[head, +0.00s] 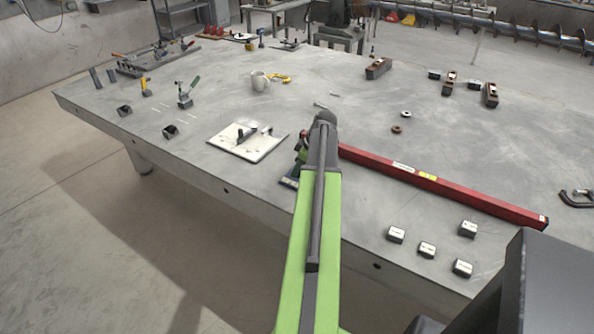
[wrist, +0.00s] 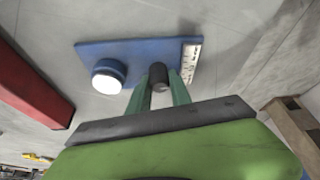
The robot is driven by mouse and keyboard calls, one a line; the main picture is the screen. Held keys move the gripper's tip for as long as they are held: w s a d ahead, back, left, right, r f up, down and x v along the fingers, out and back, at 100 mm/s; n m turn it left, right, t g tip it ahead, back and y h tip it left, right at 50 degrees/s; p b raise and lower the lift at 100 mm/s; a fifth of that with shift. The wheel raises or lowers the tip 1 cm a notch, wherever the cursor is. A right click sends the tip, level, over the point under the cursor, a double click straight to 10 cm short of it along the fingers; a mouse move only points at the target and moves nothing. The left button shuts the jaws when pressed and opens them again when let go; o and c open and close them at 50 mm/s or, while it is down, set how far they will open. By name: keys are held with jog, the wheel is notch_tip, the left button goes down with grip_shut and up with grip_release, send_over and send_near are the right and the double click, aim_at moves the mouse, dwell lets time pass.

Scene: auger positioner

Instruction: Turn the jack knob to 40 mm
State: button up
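In the wrist view the jack has a flat blue base plate (wrist: 125,47) on the grey table. A dark round knob (wrist: 158,74) stands upright at its right part, and a white scale strip (wrist: 190,62) with small marks runs along its right edge. A blue round post with a white top (wrist: 107,76) stands at its left. My gripper (wrist: 160,84) has its two green fingers on either side of the knob, close to it. I cannot tell whether they touch it. The scale reading is too small to tell. In the head view my arm hides most of the jack.
A long red bar (head: 440,185) lies just right of the jack; it also shows in the wrist view (wrist: 28,85). A white plate (head: 262,151) lies to the left. Several small labelled blocks (head: 427,249) sit near the front edge. The table's middle is largely clear.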

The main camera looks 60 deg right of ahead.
grip_shut()
jog(key=shift+m, duration=0.5)
jog(key=o, duration=0.6)
grip_release()
jog(key=shift+c, duration=0.2)
jog(key=a+p+v, duration=0.1)
jog(key=p+v, duration=1.5)
jog(key=v, duration=0.1)
jog(key=shift+d+r, duration=0.2)
jog(key=shift+r, duration=0.05)
